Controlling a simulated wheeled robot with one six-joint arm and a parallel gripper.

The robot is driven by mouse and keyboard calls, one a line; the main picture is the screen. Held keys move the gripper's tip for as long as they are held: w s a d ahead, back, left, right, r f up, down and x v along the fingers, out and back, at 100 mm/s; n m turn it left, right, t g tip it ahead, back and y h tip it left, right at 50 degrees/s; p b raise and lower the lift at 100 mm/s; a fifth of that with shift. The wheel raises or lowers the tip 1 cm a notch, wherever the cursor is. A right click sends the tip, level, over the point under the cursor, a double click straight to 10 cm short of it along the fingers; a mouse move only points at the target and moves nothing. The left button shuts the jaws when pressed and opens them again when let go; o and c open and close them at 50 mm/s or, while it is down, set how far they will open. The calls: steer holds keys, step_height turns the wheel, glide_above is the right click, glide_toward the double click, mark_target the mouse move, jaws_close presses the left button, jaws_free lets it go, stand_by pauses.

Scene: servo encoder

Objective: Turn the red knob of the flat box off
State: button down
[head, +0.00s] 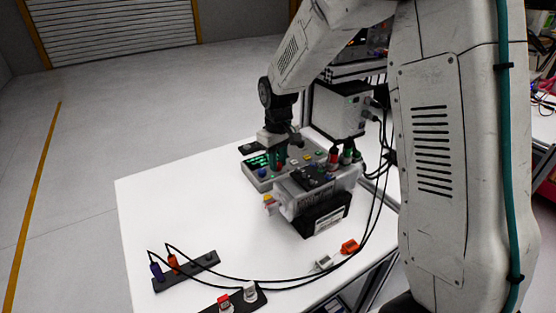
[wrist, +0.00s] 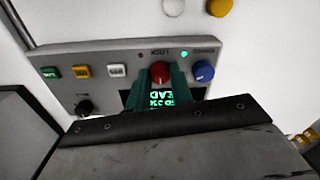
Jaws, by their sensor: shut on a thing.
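The flat box (head: 258,182) is a grey control panel on the white table in the head view. Its face (wrist: 110,57) fills the middle of the wrist view. The red knob (wrist: 160,72) sits on it, between the teal fingers of my gripper (wrist: 162,82). My gripper is shut on the red knob, one finger on each side. In the head view my gripper (head: 276,157) points down onto the box. A green-lit display (wrist: 157,98) is partly hidden by the fingers. A small green light (wrist: 184,55) glows right of the knob; a lamp (wrist: 140,54) at left looks dim.
A blue knob (wrist: 203,72) is close to the right finger. Green, yellow and white buttons and a black knob (wrist: 84,108) are at left. A grey device (head: 315,190) with cables stands in front of the box. The table's left part (head: 165,200) is clear.

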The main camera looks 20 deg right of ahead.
mark_target(279, 164)
stand_by(0.4)
steer(key=c, duration=1.2)
jaws_free()
steer(key=shift+c, duration=0.2)
steer(key=shift+d+r, duration=0.1)
steer(key=shift+r, duration=3.85)
steer(key=shift+s+r, duration=0.1)
steer(key=s+d+r+m, duration=0.1)
steer(key=s+r, duration=0.1)
steer(key=s, duration=0.9)
steer(key=s+d+r+m, duration=0.1)
steer(key=s+r+m, duration=0.1)
steer(key=s, duration=0.9)
steer(key=s+d+r+m+t, duration=0.1)
steer(key=s+r, duration=0.3)
steer(key=s, duration=0.7)
steer(key=shift+s+r, duration=0.2)
steer(key=shift+s, duration=0.15)
